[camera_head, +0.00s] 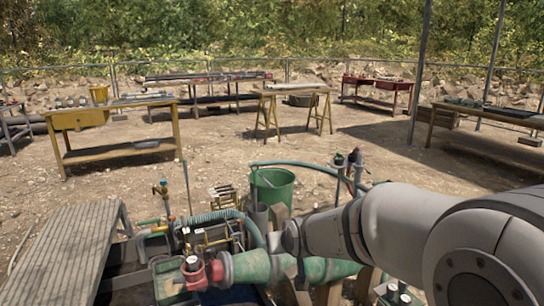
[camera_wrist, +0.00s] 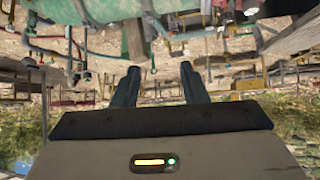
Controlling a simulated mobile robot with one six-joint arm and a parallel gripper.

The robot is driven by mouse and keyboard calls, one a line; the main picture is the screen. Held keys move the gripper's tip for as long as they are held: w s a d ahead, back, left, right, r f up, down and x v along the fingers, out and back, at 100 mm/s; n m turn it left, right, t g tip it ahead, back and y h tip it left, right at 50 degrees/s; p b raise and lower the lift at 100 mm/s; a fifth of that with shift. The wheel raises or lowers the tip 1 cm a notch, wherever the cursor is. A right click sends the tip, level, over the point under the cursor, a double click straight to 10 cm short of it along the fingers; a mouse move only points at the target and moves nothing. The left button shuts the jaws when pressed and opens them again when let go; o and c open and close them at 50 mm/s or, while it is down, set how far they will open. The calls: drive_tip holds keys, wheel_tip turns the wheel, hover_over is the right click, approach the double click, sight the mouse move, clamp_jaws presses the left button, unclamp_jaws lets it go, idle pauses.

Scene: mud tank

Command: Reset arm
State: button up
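My arm reaches in from the right in the head view, over a green pipe (camera_head: 330,269) with a red valve fitting (camera_head: 196,268). In that view the arm's far end lies near the pipe, and the gripper's fingers cannot be made out. In the wrist view my gripper (camera_wrist: 158,78) shows two dark fingers spread apart with nothing between them. The wrist picture is upside down, with pipes along its top and foliage at its bottom. No object is held.
A green bucket (camera_head: 273,189) stands behind the pipework. A slatted platform (camera_head: 66,252) is at front left. A yellow workbench (camera_head: 110,148), a wooden trestle table (camera_head: 294,90) and a red table (camera_head: 378,84) stand farther back. Open dirt ground (camera_head: 225,150) lies between.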

drive_tip(key=s+d+r+m+g+h+p, duration=0.1)
drive_tip(key=s+d+r+g+p, duration=0.2)
drive_tip(key=s, duration=0.9)
drive_tip(key=s+d+r+m+g+h+p, duration=0.1)
drive_tip(key=s+d+r+g+p, duration=0.3)
drive_tip(key=s+d+r+p, duration=0.5)
drive_tip(key=s+r+p, duration=0.2)
drive_tip(key=s, duration=0.2)
drive_tip(key=shift+s+m, duration=0.3)
